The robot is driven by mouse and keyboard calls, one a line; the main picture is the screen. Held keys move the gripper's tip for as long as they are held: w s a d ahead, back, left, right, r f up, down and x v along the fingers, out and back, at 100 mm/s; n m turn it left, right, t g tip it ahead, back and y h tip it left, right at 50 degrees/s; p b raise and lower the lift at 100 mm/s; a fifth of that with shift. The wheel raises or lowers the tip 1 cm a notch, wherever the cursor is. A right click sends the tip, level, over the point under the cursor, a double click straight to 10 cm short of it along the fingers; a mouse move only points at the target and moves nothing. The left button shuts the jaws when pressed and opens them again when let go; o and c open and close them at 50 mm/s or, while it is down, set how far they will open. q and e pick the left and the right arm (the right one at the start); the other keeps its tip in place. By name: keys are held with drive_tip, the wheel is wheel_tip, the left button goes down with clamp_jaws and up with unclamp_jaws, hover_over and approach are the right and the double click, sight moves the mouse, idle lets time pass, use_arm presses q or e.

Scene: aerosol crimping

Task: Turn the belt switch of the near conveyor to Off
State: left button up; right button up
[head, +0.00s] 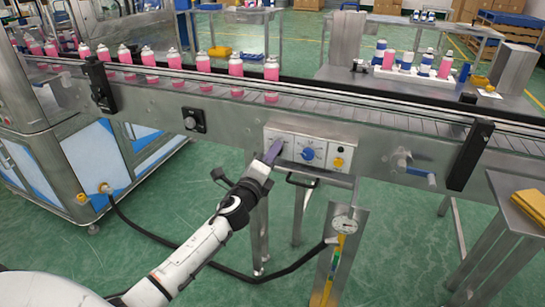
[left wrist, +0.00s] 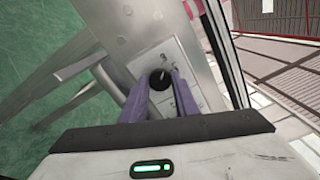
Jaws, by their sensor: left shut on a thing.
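A white control panel (head: 324,151) is mounted on the front of the near conveyor (head: 225,118). It carries a blue knob (head: 308,154) and a yellow knob (head: 338,162). My left gripper (head: 274,150), with purple fingers, reaches the left end of the panel and hides what is there in the head view. In the left wrist view the left gripper (left wrist: 163,82) has one finger on each side of a round black knob (left wrist: 160,78) with a light pointer mark, and is shut on it. Its label is too small to read. My right gripper is not in view.
Pink cans (head: 235,68) stand in a row on the belt. A black handle (head: 302,180) and a pressure gauge (head: 345,223) are below the panel. A metal table with a yellow cloth (head: 531,205) is at the right.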

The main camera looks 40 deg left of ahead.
use_arm(q)
drive_tip(key=shift+n, duration=0.6)
drive_tip(key=o, duration=1.1)
drive_tip(key=shift+c, duration=0.2)
drive_tip(key=v, duration=1)
drive_tip(key=shift+s, duration=0.15)
drive_tip(key=shift+d, duration=0.1)
